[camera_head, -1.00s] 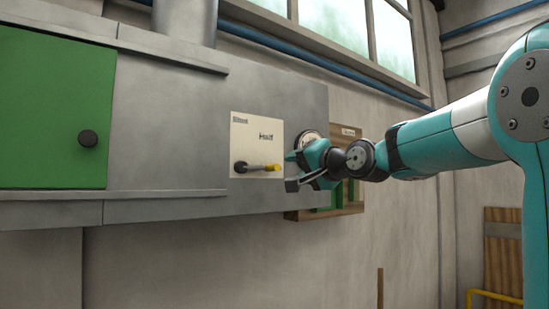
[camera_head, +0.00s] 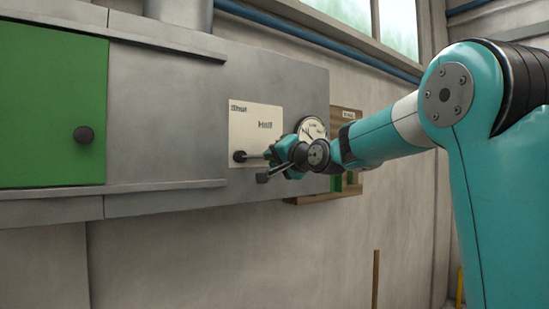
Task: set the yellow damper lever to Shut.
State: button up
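The damper lever (camera_head: 254,156) sits on a cream plate (camera_head: 246,119) on the grey duct. Its dark pivot is at the plate's lower left and its rod points right, about level. The yellow end is hidden behind my gripper. The plate has a mark that seems to read Shut at its top left and Half at its upper right. My gripper (camera_head: 266,164) is at the lever's right end with its fingers apart, one above the other. I cannot tell whether the fingers touch the lever or stand in front of it.
A round gauge (camera_head: 312,128) is just right of the plate, close above my gripper. A wooden board (camera_head: 346,119) with green parts is behind my wrist. A green door (camera_head: 50,105) with a dark knob (camera_head: 83,135) is at left. The wall below the duct is clear.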

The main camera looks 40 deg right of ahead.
grip_shut()
